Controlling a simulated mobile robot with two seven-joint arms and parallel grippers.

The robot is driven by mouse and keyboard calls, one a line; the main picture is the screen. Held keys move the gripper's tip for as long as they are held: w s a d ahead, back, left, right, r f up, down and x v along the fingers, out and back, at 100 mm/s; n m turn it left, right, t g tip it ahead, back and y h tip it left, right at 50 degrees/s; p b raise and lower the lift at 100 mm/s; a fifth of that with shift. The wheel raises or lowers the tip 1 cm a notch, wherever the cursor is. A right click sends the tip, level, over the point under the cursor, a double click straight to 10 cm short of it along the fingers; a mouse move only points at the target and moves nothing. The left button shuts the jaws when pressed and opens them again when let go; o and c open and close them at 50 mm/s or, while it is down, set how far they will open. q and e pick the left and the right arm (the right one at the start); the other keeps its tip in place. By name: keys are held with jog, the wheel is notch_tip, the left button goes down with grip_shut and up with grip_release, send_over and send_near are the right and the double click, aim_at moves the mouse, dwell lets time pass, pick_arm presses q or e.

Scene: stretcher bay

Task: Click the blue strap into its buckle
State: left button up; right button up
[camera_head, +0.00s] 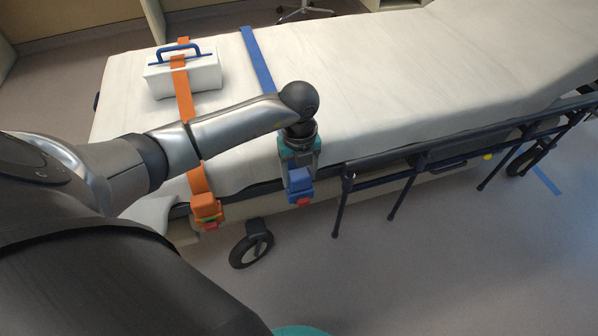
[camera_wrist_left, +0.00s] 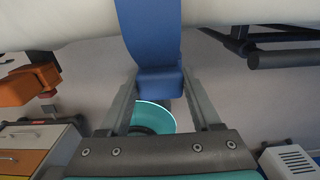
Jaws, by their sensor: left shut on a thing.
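The blue strap (camera_head: 257,60) runs across the white stretcher and over its near side. In the left wrist view the strap (camera_wrist_left: 152,30) hangs down to a blue block (camera_wrist_left: 160,82) at its end. My left gripper (camera_head: 299,185) is at the near side of the stretcher, shut on this blue strap end, with a finger on each side of it. A blue piece with a red part (camera_head: 303,202) shows just below the gripper in the head view. Whether the strap end sits inside the buckle is hidden by the gripper. My right gripper is not in view.
An orange strap (camera_head: 183,95) crosses the stretcher (camera_head: 400,60) over a white case (camera_head: 205,76) and ends in an orange buckle (camera_head: 207,210) left of my gripper. A wheel (camera_head: 251,245) is below.

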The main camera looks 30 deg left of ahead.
pick_arm(q)
jog(key=shift+f, duration=0.25)
jog(key=o, duration=1.2)
notch_tip(320, 180, up, 15)
jog(key=p, duration=0.5)
jog(key=shift+r+p, duration=0.2)
jog(key=shift+p, duration=0.2)
